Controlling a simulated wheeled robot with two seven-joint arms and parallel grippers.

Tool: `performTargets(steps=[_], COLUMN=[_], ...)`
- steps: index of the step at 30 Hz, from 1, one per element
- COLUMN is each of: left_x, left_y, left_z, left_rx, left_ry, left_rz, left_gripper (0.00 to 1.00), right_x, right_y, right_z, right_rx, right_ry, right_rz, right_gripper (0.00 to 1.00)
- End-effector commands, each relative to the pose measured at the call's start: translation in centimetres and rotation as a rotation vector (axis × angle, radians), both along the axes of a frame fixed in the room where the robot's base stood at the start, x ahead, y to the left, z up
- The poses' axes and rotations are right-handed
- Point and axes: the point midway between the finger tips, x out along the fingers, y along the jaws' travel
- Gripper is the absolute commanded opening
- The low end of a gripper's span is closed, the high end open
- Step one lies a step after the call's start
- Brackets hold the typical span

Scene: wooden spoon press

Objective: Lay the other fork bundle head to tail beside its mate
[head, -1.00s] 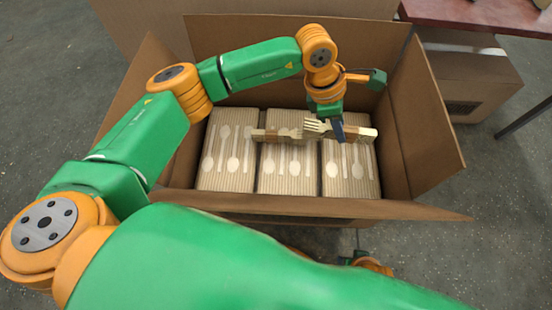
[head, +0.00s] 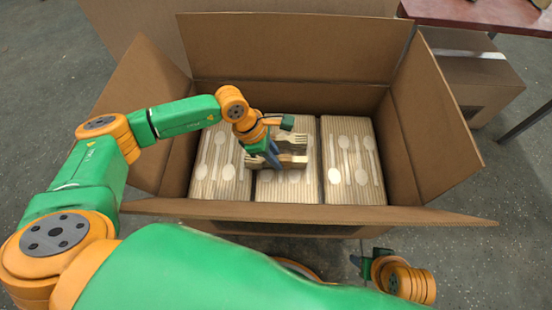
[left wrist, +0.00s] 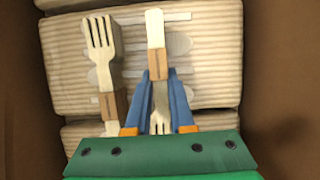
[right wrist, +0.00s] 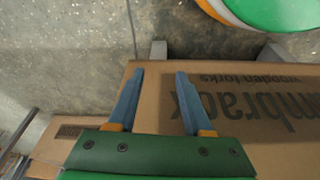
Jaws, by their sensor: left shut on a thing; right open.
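My left gripper (head: 274,166) is inside the carton, over the middle ribbed pack. It is shut on a banded fork bundle (left wrist: 156,35), held around its brown band, with handle ends pointing away and tines between the fingers in the left wrist view. In the head view this held bundle (head: 293,160) is partly hidden by the gripper. Its mate (left wrist: 104,50) lies beside it on the left in the wrist view, tines pointing the opposite way, with a narrow gap between. I cannot tell whether the held bundle touches the pack. My right gripper (right wrist: 159,76) is open and empty outside the carton.
The open carton (head: 285,60) has raised flaps around it. Inside, ribbed packs with wooden spoons lie side by side; the right pack (head: 352,160) is unobstructed. My right gripper is beside the carton's printed front wall (right wrist: 235,105). Another box (head: 475,75) stands behind right.

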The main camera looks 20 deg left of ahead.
Motion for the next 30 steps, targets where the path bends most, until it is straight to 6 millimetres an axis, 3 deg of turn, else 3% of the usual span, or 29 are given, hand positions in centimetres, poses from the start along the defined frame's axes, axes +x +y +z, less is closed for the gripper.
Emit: performTargets(steps=[6, 7, 9, 10, 20, 23, 30], left_x=[0.0, 0.0, 0.0, 0.0, 0.0, -0.1, -0.7], left_y=[0.0, 0.0, 0.0, 0.0, 0.1, 0.6, 2.8], left_z=[-0.1, 0.0, 0.0, 0.0, 0.4, 1.9, 7.5], left_rx=[0.001, 0.001, 0.001, 0.001, 0.001, 0.001, 0.002], left_ry=[0.001, 0.001, 0.001, 0.001, 0.001, -0.002, -0.002], left_rz=[0.0, 0.0, 0.0, 0.0, 0.001, 0.001, 0.002], left_gripper=[0.0, 0.29, 0.48, 0.51, 0.51, 0.51, 0.51], right_x=[0.0, 0.0, 0.0, 0.0, 0.1, 0.1, -0.4], right_y=[0.0, 0.0, 0.0, 0.0, 0.0, 0.0, -0.2], right_z=[0.1, 0.1, 0.1, 0.1, 0.3, -1.0, -5.0], right_rx=[0.0, 0.0, 0.0, 0.0, 0.001, -0.004, -0.011], right_ry=[-0.001, -0.001, 0.0, 0.0, -0.003, 0.012, 0.04], right_rz=[0.0, 0.0, 0.0, 0.0, -0.001, -0.001, 0.001], right_gripper=[0.5, 0.5, 0.5, 0.5, 0.5, 0.5, 0.5])
